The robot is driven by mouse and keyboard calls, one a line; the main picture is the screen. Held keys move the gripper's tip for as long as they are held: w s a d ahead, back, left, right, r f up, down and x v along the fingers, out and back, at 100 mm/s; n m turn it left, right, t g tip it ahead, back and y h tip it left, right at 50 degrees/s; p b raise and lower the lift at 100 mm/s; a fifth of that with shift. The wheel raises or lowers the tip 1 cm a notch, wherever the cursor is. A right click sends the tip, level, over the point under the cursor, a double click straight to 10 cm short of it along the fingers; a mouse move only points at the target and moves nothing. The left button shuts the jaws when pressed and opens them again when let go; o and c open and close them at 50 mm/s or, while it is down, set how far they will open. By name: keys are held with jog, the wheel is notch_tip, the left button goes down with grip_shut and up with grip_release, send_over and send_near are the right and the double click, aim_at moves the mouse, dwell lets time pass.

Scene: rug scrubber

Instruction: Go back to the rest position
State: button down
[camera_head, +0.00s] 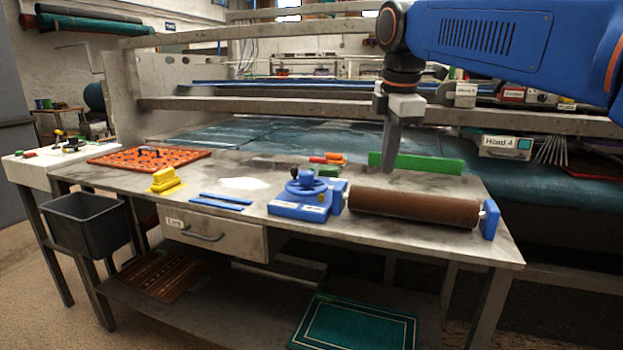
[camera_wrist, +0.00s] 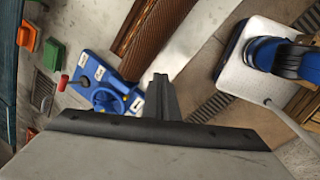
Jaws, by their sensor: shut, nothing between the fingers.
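My gripper (camera_head: 391,148) hangs from the blue arm at the upper right in the head view, pointing down over the back of the workbench. Its grey fingers are together with nothing between them. In the wrist view the shut fingertips (camera_wrist: 160,86) show in the middle. Below and in front of it, a brown ribbed roller (camera_head: 415,206) lies on the bench between a blue fixture (camera_head: 306,196) with a round knob and a blue end block (camera_head: 490,220). The roller (camera_wrist: 150,35) and the blue fixture (camera_wrist: 102,85) also show in the wrist view.
A green bar (camera_head: 430,164) stands upright close to the gripper on the bench (camera_head: 130,180). Blue strips (camera_head: 222,200), a yellow block (camera_head: 165,180) and an orange perforated board (camera_head: 150,158) lie to the left. A grey bin (camera_head: 87,222) hangs at the left end. Machine rails (camera_head: 300,110) run behind.

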jog(key=s+d+f+m, duration=0.4)
jog(key=s+f+m, duration=0.2)
jog(key=s+f, duration=0.2)
jog(key=s+d+f+m+t, duration=0.1)
jog(key=s+d+f+m, duration=0.3)
jog(key=s+f+m, duration=0.3)
jog(key=s+d+f+m+t, duration=0.1)
jog(key=s+d+f+m, duration=0.4)
jog(key=s+f, duration=0.5)
notch_tip(320, 180, down, 4)
jog(key=shift+f+m, duration=0.1)
jog(key=shift+m, duration=0.7)
